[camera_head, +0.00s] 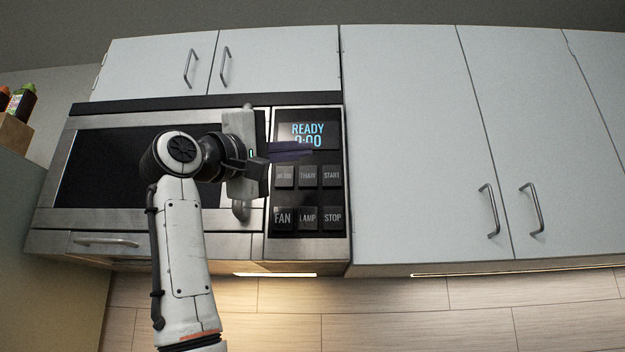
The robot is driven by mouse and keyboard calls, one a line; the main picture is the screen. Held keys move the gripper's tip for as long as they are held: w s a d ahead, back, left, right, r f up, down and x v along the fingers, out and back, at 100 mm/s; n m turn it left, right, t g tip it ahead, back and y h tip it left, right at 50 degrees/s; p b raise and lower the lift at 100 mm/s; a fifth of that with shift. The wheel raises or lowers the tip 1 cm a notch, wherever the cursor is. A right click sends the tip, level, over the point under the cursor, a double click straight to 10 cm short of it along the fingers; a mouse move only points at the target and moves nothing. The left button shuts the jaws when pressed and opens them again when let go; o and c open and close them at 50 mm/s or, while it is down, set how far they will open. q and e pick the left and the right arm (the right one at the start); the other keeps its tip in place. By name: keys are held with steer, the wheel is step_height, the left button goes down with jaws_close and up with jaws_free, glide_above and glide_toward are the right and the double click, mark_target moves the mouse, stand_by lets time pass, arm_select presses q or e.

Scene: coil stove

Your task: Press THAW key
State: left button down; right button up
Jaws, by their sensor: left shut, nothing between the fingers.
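The THAW key (308,177) is the middle key of the upper row on the microwave's black control panel (309,257). It is dark with pale lettering and shows uncovered. My left gripper (302,152) is shut and empty. Its dark fingers point right, in front of the panel between the display and the upper key row, just above the THAW key in the picture. I cannot tell whether the fingertips touch the panel. The display (308,130) reads READY 0:00, its lower edge partly covered by the fingers. My right gripper is not in view.
The START key (331,176) is right of THAW, and a key with an unclear label (284,177) is left of it. FAN (283,218), LAMP (308,218) and STOP (332,218) lie below. The microwave's vertical handle (240,209) is behind my gripper. White cabinets (410,150) stand right.

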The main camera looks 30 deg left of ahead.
mark_target(302, 170)
arm_select(q)
steer(key=shift+s, duration=0.1)
steer(key=shift+w+a+p, duration=0.75)
steer(key=shift+w+p, duration=0.05)
steer(key=shift+w, duration=0.5)
steer(key=shift+w+a+p, duration=0.8)
steer(key=shift+w+p, duration=0.05)
steer(key=shift+w, duration=0.4)
steer(key=shift+w+a+p, duration=0.75)
steer(key=shift+w+p, duration=0.05)
steer(key=shift+w, duration=0.5)
steer(key=shift+w, duration=0.1)
steer(key=shift+w+a+p, duration=0.15)
steer(key=shift+p, duration=0.15)
steer(key=shift+w+a, duration=0.1)
